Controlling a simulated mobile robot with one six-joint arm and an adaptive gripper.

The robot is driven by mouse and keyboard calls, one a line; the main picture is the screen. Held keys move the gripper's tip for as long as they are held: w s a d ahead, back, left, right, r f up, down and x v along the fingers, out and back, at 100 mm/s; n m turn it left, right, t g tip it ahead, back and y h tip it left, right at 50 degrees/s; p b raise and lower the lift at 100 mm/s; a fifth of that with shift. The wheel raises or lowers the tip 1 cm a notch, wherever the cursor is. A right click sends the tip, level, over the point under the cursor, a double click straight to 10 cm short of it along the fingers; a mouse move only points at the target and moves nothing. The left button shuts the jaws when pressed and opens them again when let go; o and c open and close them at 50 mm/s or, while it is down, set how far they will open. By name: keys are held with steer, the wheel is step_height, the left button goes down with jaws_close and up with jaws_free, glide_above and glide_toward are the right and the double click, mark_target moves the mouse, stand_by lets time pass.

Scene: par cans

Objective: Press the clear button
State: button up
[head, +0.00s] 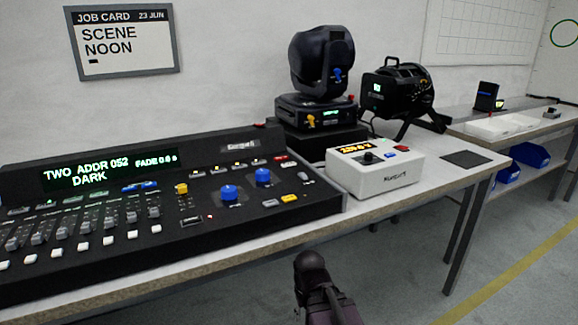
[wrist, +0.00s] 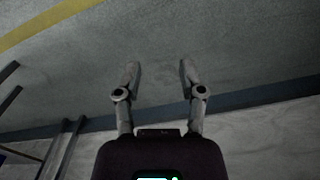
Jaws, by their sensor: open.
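A black lighting console (head: 215,225) lies on the bench at left in the head view. Its green display (head: 110,170) reads "TWO ADDR 052 DARK" and a fade time. Several small buttons sit right of the faders, among them a yellow button (head: 289,198) and a red button (head: 281,159). Their labels are too small to read, so I cannot tell which one is clear. My gripper (wrist: 159,67) is open and empty in the wrist view, with only floor and wall beyond it. In the head view my arm shows in front of the bench, apart from the console.
A white box (head: 375,178) with an orange display, knobs and a red button stands right of the console. Behind are a moving-head light (head: 322,65) and a black par can (head: 398,95). A job card (head: 124,42) reads "SCENE NOON". The floor before the bench is clear.

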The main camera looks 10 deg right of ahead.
jaws_close()
stand_by(1.1)
